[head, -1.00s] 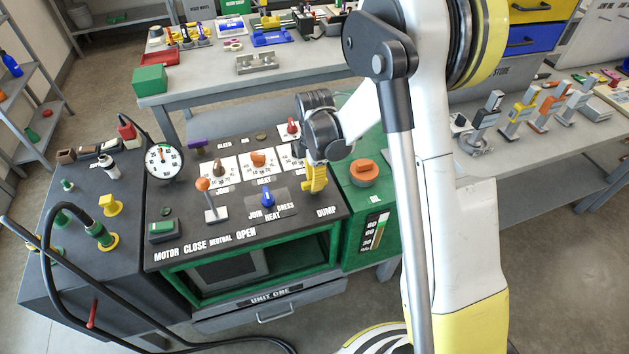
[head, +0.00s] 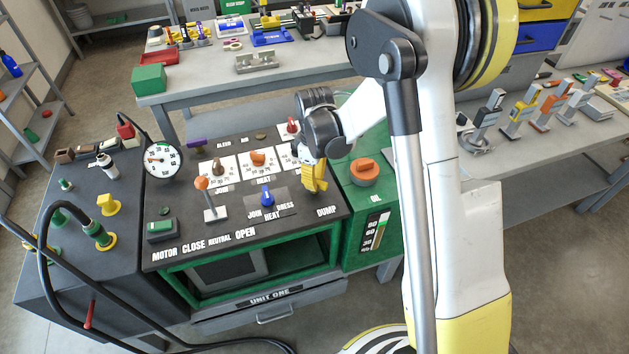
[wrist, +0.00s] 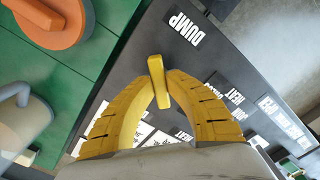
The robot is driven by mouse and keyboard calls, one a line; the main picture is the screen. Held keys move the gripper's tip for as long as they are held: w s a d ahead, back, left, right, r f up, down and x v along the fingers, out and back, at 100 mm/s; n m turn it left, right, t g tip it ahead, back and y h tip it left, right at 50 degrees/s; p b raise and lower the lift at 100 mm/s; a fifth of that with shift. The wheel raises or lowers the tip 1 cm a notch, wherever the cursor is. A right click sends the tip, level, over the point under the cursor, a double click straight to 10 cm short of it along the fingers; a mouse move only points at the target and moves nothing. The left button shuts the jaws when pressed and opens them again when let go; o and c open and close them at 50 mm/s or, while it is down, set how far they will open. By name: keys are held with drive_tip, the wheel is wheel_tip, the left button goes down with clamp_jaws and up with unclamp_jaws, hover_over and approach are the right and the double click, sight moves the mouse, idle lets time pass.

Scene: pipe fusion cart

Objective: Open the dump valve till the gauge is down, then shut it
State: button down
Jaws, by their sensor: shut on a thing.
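My gripper (head: 314,186) is at the right front of the dark panel, just above the DUMP label (head: 326,211). In the wrist view its two yellow fingers (wrist: 158,88) are closed on the yellow dump valve handle (wrist: 159,80). The handle is a short bar, standing nearly upright in that picture, its top tilted slightly left. In the head view the fingers largely hide the valve. The round white pressure gauge (head: 162,160) stands at the panel's left back. Its needle seems to point left, toward the low side; the figures are too small to read.
An orange oil cap (head: 364,172) sits on the green tank (head: 357,215) just right of my gripper. An orange-knobbed lever (head: 203,184), a blue knob (head: 267,196) and dial knobs stand on the panel. A black hose (head: 48,235) loops at the left.

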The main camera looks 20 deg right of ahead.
drive_tip(key=m, duration=0.4)
drive_tip(key=shift+m, duration=0.3)
drive_tip(key=m, duration=0.4)
drive_tip(key=shift+b, duration=0.3)
drive_tip(key=shift+m, duration=0.3)
drive_tip(key=c, duration=1.4)
unclamp_jaws()
drive_tip(key=shift+r, duration=0.1)
wheel_tip(320, 180, up, 12)
drive_tip(key=shift+f, duration=0.1)
